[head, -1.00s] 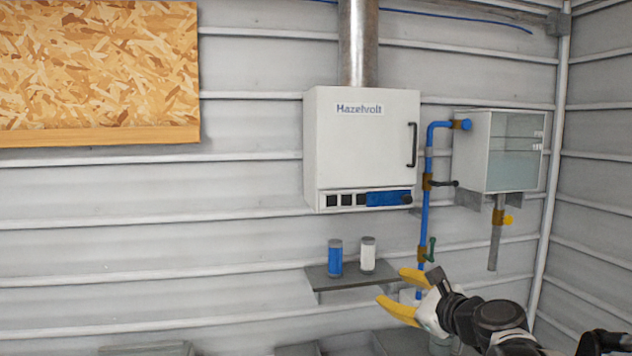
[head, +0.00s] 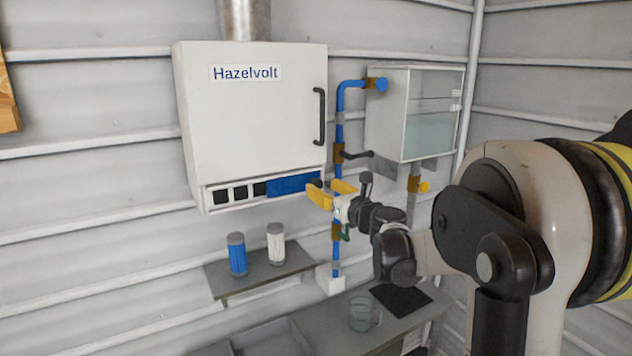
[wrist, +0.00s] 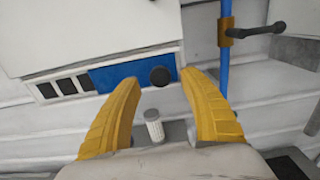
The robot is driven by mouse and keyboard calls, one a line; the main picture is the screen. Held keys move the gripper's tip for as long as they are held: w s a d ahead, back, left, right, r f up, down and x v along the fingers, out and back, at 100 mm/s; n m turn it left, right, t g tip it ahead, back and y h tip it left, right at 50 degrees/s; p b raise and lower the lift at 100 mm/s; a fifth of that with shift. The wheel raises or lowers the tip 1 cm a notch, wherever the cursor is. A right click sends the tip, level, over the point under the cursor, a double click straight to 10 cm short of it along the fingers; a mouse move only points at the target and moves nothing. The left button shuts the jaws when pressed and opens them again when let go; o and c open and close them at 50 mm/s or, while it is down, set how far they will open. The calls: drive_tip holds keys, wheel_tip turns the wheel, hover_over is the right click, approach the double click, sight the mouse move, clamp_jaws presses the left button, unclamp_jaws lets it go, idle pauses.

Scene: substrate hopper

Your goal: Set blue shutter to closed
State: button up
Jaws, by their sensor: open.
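Nothing in view is labelled as a shutter. A blue panel (head: 290,184) lies along the lower front of the white Hazelvolt cabinet. In the wrist view, a round black knob (wrist: 160,76) sits at the right end of this blue panel (wrist: 115,75). A blue pipe (head: 338,120) runs down beside the cabinet, with a brass valve (head: 338,153) whose black lever (head: 358,154) points sideways, across the pipe. My gripper (head: 324,190) is open and empty, its yellow fingers in front of the cabinet's lower right corner. In the wrist view, the knob appears between the fingertips.
A shelf (head: 262,277) below holds a blue canister (head: 237,255) and a white canister (head: 276,243). A glass-fronted box (head: 432,115) hangs right of the pipe. A lower green valve handle (head: 345,233) is close under my gripper. A bench (head: 330,333) with a glass stands below.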

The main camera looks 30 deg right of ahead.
sight(318, 184)
drive_tip(key=shift+w, duration=1.9)
drive_tip(key=shift+a, duration=0.1)
clamp_jaws()
drive_tip(key=a, duration=0.5)
drive_tip(key=a+b, duration=0.1)
drive_tip(key=a, duration=0.4)
drive_tip(key=a+b, duration=0.1)
drive_tip(key=a, duration=0.4)
drive_tip(key=shift+s+a, duration=0.1)
drive_tip(key=shift+s, duration=0.25)
drive_tip(key=shift+c, duration=1.6)
unclamp_jaws()
drive_tip(key=o, duration=0.3)
drive_tip(key=shift+a, duration=0.25)
drive_tip(key=shift+d, duration=0.15)
